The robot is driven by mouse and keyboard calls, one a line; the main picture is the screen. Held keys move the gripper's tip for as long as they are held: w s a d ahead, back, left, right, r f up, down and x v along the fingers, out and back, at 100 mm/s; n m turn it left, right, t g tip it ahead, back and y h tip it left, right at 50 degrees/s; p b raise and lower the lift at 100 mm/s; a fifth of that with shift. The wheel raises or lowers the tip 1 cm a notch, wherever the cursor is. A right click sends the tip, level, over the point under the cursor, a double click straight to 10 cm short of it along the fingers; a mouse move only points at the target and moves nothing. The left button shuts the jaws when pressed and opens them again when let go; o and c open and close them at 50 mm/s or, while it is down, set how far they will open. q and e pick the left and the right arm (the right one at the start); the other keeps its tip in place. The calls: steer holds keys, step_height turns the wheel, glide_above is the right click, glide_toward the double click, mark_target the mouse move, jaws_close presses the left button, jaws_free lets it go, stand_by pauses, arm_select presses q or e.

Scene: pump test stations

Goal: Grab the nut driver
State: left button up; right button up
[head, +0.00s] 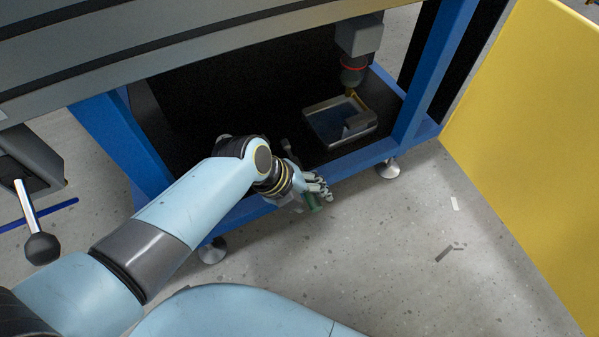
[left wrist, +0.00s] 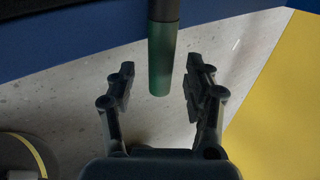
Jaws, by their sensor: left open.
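The nut driver's green handle (left wrist: 160,65) hangs down from the top of the left wrist view, with a dark part above it. In the head view the green handle (head: 313,203) shows just past the fingers, at the front edge of the blue-framed station. My left gripper (head: 318,188) is open beside the handle. In the left wrist view the fingers of this gripper (left wrist: 161,78) stand on either side of the handle's lower end, with gaps on both sides. The rest of the tool is hidden or out of view. My right gripper is not in view.
The blue frame rail (head: 360,160) runs close behind the gripper. A grey tray (head: 308,113) sits on the dark shelf, below a hanging device (head: 354,70). A yellow panel (head: 530,120) stands at the right. The speckled floor in front is mostly clear.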

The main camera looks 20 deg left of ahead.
arm_select(q)
jaws_close()
stand_by(0.4)
steer(key=shift+r, duration=0.15)
